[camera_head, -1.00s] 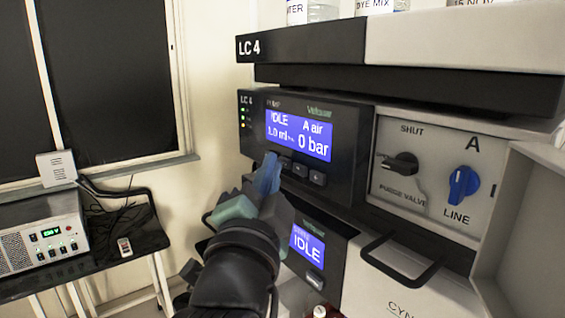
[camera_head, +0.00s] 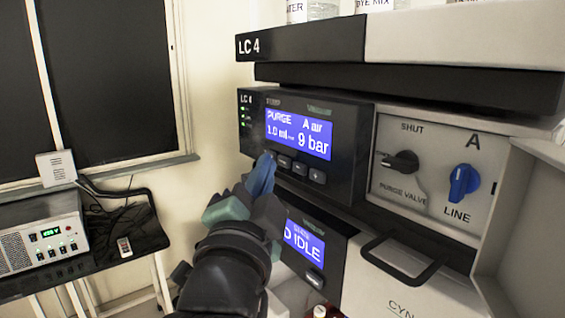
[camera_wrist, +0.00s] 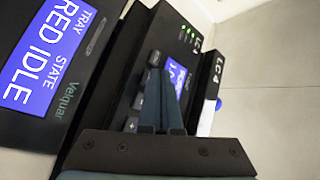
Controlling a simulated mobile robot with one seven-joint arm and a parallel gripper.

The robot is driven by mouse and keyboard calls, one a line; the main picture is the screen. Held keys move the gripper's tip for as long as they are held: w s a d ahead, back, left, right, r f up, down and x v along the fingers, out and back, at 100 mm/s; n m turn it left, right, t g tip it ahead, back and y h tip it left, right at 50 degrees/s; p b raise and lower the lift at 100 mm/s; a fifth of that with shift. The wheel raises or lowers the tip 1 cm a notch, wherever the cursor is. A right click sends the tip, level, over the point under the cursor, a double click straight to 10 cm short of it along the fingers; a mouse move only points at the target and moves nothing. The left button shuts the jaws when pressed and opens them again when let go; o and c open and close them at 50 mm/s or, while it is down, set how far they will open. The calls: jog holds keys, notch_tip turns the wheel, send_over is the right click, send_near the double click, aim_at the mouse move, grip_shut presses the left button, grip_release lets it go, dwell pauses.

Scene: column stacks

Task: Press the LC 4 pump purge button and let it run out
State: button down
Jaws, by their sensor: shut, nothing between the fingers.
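The LC 4 pump module (camera_head: 345,170) is a black panel with a blue screen (camera_head: 298,134) reading PURGE, A air, 1.0 ml and 9 bar. A row of small dark buttons (camera_head: 300,168) sits under the screen. My gripper (camera_head: 264,160) is shut and empty, its blue fingertips in front of the left end of that row. The fingers hide the leftmost part of the row, and I cannot tell whether they touch it. In the wrist view the shut fingers (camera_wrist: 158,85) point at the pump panel, partly over its screen (camera_wrist: 178,75).
Right of the pump is a valve panel with a black purge valve knob (camera_head: 401,162) and a blue knob (camera_head: 463,183) at LINE. A black handle (camera_head: 400,262) sticks out below. A lower screen (camera_head: 304,243) reads IDLE. Bottles stand on top. A side table (camera_head: 130,240) is at left.

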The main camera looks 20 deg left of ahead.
jog(key=shift+s+a, duration=0.1)
jog(key=s+a, duration=0.1)
jog(key=s, duration=0.1)
jog(key=s+a, duration=0.2)
jog(key=shift+b, duration=0.4)
dwell(0.7)
jog(key=s+d+r+n+t+h+b, duration=0.1)
jog(key=s+d+r+n+t+b, duration=0.1)
jog(key=s+d+r+n, duration=0.3)
jog(key=s+d+r+n+t+h+b, duration=0.1)
jog(key=s+d+r+n+t, duration=0.4)
jog(key=d, duration=0.6)
jog(key=shift+d+r+b, duration=0.3)
jog(key=shift+r+b, duration=0.15)
jog(key=shift+b, duration=0.35)
jog(key=shift+a, duration=0.1)
dwell(0.3)
